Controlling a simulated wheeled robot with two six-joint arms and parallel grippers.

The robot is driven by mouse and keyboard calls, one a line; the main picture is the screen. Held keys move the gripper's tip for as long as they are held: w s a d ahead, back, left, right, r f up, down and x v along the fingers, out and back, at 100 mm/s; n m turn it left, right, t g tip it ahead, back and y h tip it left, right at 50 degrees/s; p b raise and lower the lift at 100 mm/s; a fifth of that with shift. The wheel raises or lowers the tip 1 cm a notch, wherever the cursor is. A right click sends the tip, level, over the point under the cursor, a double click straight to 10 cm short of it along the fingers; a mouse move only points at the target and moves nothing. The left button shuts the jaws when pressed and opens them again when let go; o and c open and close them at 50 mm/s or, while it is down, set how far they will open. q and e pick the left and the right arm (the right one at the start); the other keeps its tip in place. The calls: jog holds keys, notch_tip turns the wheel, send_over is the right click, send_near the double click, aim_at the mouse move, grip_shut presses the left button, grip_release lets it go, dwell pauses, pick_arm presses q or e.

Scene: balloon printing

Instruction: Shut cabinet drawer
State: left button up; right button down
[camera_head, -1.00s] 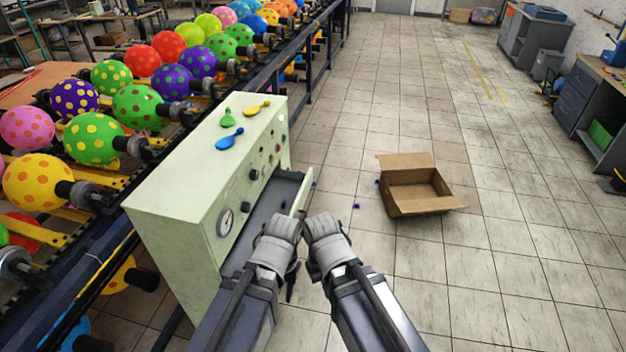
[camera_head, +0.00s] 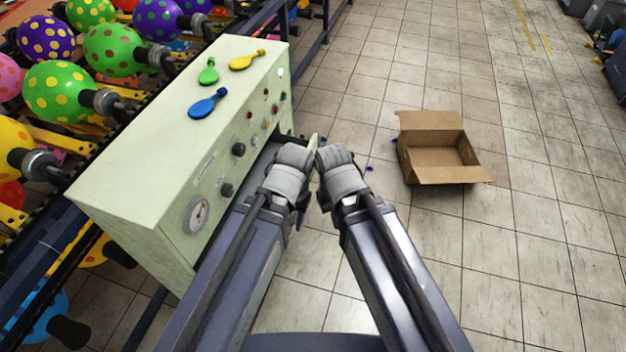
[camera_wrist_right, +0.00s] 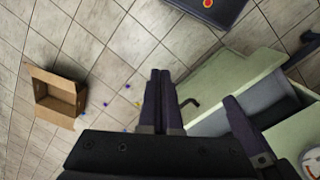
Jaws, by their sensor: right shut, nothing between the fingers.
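The pale green cabinet (camera_head: 150,160) has a gauge and knobs on its front. Its drawer stands partly open low on that side; the grey interior (camera_head: 262,160) and the edge of the pale drawer front (camera_head: 313,141) show between cabinet and hands. In the right wrist view the open drawer (camera_wrist_right: 222,86) has a dark hooked handle (camera_wrist_right: 190,102). My right gripper (camera_head: 333,153) is shut and empty, just outside the drawer front; its fingers (camera_wrist_right: 161,78) show beside the handle, apart from it in the picture. My left gripper (camera_head: 295,155) is beside it at the drawer; its fingertips are hidden in the head view.
Blue (camera_head: 208,103), green (camera_head: 209,72) and yellow (camera_head: 246,60) balloons lie on the cabinet top. An open cardboard box (camera_head: 440,155) stands on the floor to the right, with small bits nearby. Inflated dotted balloons line the rack at left.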

jog(key=w+d+f+m+y+b, duration=0.1)
jog(key=w+d+f+b, duration=0.1)
jog(key=f+b, duration=1.95)
jog(key=w+d+f+m+b, duration=0.1)
jog(key=w+d+f+b, duration=0.15)
jog(key=f+b, duration=1.9)
jog(key=w+a+r+m+t+y+p, duration=0.2)
jog(key=w+a+r+m+t+y, duration=0.35)
jog(key=w+r+t+y, duration=0.4)
jog(key=w+d+r+m+t+h, duration=0.1)
jog(key=w+d+r+m+t, duration=0.2)
jog(key=w+r+m+t, duration=0.65)
jog(key=w+a+r+g, duration=0.1)
jog(key=w+a+g, duration=0.1)
jog(key=w+a, duration=0.6)
jog(key=shift+w+a+r+n+g, duration=0.3)
jog(key=shift+w+a+g, duration=0.1)
jog(key=shift+w, duration=0.1)
